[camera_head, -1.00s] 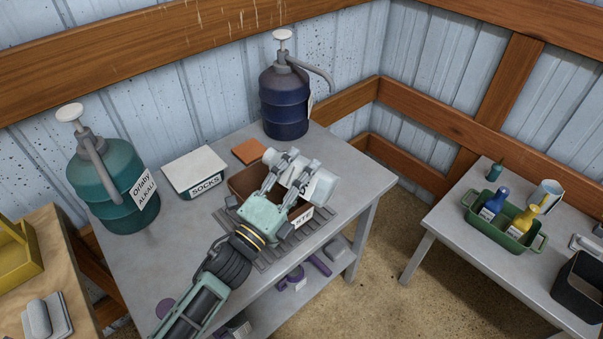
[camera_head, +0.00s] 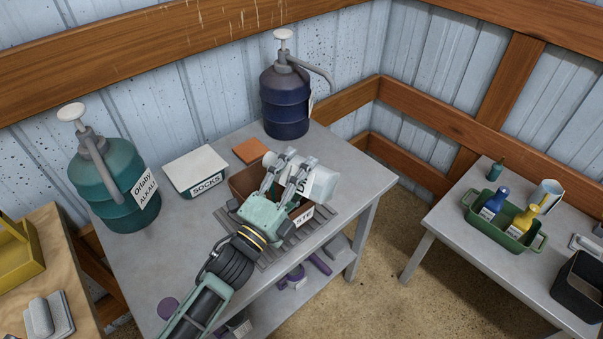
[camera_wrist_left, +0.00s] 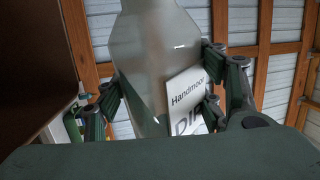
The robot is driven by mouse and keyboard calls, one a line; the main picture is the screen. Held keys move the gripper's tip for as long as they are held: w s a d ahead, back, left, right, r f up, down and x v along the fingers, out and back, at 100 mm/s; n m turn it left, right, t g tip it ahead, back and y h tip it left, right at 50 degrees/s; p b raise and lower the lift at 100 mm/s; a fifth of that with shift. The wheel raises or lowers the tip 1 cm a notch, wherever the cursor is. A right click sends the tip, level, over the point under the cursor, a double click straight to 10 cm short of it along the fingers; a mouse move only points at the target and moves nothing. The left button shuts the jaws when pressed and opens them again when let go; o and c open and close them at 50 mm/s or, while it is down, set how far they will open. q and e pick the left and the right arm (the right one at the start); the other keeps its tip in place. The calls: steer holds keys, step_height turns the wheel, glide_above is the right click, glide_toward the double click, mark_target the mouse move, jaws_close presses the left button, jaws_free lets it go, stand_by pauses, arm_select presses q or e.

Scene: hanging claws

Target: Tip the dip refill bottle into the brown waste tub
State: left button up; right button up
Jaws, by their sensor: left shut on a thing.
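My left gripper (camera_head: 283,178) is shut on the dip refill bottle (camera_head: 322,187), a pale translucent bottle with a white label. It holds the bottle tilted over the brown waste tub (camera_head: 241,184), which stands on a slatted grate on the grey table. The fingers hide part of the bottle and the tub's inside. In the left wrist view the bottle (camera_wrist_left: 155,50) sits between the fingers (camera_wrist_left: 165,98), with its label reading "Handmoor" and part of "DIP". I cannot see whether liquid is running out. My right gripper is out of view.
A white SOCKS box (camera_head: 195,172) and an orange-brown block (camera_head: 250,151) stand behind the tub. A teal pump jug (camera_head: 115,185) is at the left and a navy one (camera_head: 284,100) at the back. A second table (camera_head: 450,225) holds a green caddy (camera_head: 485,222).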

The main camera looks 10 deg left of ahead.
arm_select(q)
steer(key=shift+r+n, duration=0.3)
steer(key=shift+n, duration=0.2)
jaws_close()
steer(key=shift+a+r+p, duration=0.1)
steer(key=shift+r+p, duration=0.05)
steer(key=shift+p, duration=0.25)
steer(key=shift+a+r+n+y+p, duration=0.1)
steer(key=shift+r+n+y+p, duration=0.2)
steer(key=shift+n+y+p, duration=0.25)
steer(key=shift+w+n, duration=0.1)
steer(key=shift+n, duration=0.15)
steer(key=shift+a+r+n+p, duration=0.15)
steer(key=shift+r+n+p, duration=0.25)
steer(key=shift+n, duration=0.2)
steer(key=shift+f, duration=0.15)
